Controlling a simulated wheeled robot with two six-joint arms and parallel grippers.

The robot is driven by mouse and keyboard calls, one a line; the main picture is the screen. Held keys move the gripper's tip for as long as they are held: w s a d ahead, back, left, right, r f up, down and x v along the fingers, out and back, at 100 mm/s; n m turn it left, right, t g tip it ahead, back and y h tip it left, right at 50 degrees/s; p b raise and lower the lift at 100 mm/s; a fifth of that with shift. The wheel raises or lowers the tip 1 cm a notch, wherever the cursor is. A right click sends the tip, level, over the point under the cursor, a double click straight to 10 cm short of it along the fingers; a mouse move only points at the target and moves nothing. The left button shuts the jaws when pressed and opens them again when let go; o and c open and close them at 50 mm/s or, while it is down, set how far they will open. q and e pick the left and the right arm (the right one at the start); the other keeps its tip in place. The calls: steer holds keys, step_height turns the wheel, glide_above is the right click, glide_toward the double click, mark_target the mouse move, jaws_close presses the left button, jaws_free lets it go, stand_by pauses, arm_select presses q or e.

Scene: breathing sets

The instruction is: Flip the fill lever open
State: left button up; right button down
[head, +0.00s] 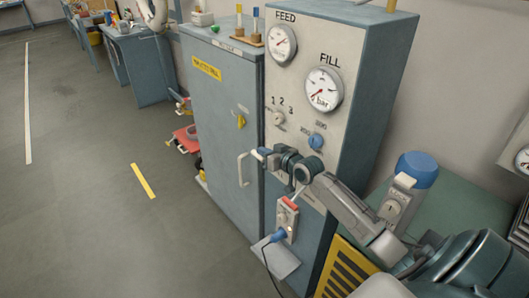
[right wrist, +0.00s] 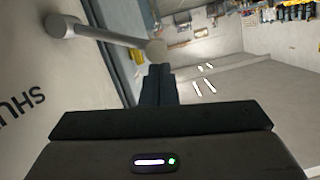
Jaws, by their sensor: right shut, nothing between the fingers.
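The fill lever (right wrist: 110,38) shows in the right wrist view as a pale grey rod. It runs from a round pivot on the panel to a rounded end. Letters reading "SHU" are printed on the panel beside it. My right gripper (right wrist: 160,70) is shut and empty, with its dark fingertips right at the lever's rounded end; I cannot tell whether they touch. In the head view my right gripper (head: 264,157) is in front of the grey panel (head: 300,105), below the FILL gauge (head: 323,89), and largely hides the lever. My left gripper is not in view.
A blue knob (head: 316,141) and a small selector (head: 279,118) are on the panel above my gripper. A socket box with a blue plug (head: 279,236) is below. A blue-capped device (head: 415,170) stands right of my arm.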

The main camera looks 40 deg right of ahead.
steer(key=shift+f, duration=0.1)
steer(key=shift+a+f, duration=0.2)
steer(key=shift+a, duration=0.05)
steer(key=shift+a+f+n, duration=0.1)
steer(key=shift+f+n, duration=0.05)
steer(key=shift+n, duration=0.25)
step_height(320, 180, down, 11)
steer(key=a+n+h+b, duration=0.1)
steer(key=a+n+b, duration=0.1)
steer(key=b, duration=0.4)
steer(key=shift+n+b, duration=0.4)
steer(key=shift+s+h, duration=0.1)
steer(key=shift+h, duration=0.2)
